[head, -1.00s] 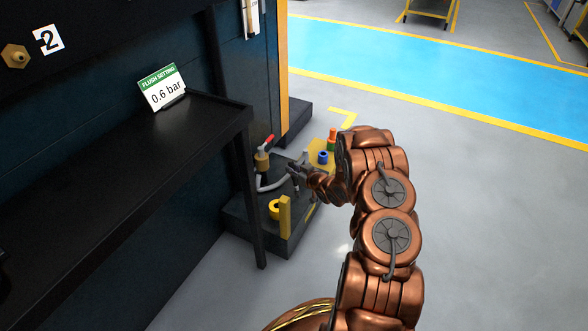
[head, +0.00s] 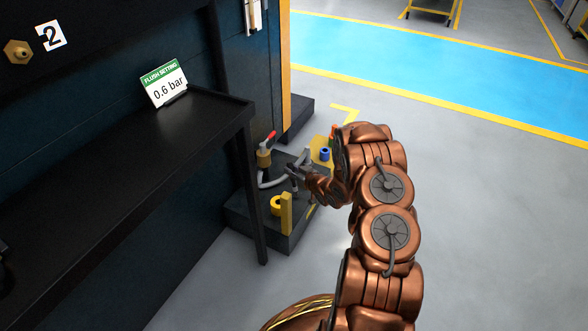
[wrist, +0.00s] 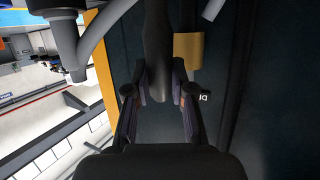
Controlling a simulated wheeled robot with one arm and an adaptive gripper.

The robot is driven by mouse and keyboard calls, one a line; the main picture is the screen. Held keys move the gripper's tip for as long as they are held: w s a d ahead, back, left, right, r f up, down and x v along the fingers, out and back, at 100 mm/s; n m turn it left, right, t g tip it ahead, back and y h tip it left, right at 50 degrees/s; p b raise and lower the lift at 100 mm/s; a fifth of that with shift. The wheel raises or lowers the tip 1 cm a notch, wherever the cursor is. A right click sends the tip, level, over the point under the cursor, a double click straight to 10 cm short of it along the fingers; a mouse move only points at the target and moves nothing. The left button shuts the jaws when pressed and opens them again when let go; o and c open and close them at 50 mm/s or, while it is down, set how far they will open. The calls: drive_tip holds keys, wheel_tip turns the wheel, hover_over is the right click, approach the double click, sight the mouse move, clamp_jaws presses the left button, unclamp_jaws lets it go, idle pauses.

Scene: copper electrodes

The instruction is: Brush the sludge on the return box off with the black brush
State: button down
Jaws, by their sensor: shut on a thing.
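My gripper (head: 294,171) is at the end of my copper arm, low over the dark box (head: 280,240) on the floor, which looks like the return box. In the wrist view my gripper (wrist: 160,92) is shut on a dark, slender thing, apparently the handle of the black brush (wrist: 158,40). The brush's bristles do not show. A grey hose (head: 270,184) and a red-handled valve (head: 266,150) are on the box beside my gripper. I cannot make out the sludge in either view.
A yellow ring (head: 277,205) and yellow upright plate (head: 286,213) stand at the box's front. A blue piece (head: 325,154) is just beyond my gripper. A black shelf (head: 130,170) with a leg overhangs at left. The grey floor (head: 470,230) at right is clear.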

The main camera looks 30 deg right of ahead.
drive_tip(key=shift+s+f+p, duration=0.1)
drive_tip(key=shift+f+p, duration=0.1)
drive_tip(key=shift+p, duration=0.5)
drive_tip(key=shift+w+d+r, duration=0.1)
drive_tip(key=shift+w+d, duration=0.25)
drive_tip(key=shift+d, duration=0.2)
drive_tip(key=shift+w+d+r, duration=0.1)
drive_tip(key=shift+w+d, duration=0.2)
drive_tip(key=shift+d, duration=0.2)
idle(0.9)
drive_tip(key=shift+p, duration=0.3)
wheel_tip(320, 180, up, 6)
drive_tip(key=p, duration=0.2)
drive_tip(key=shift+p, duration=0.35)
drive_tip(key=shift+r, duration=0.1)
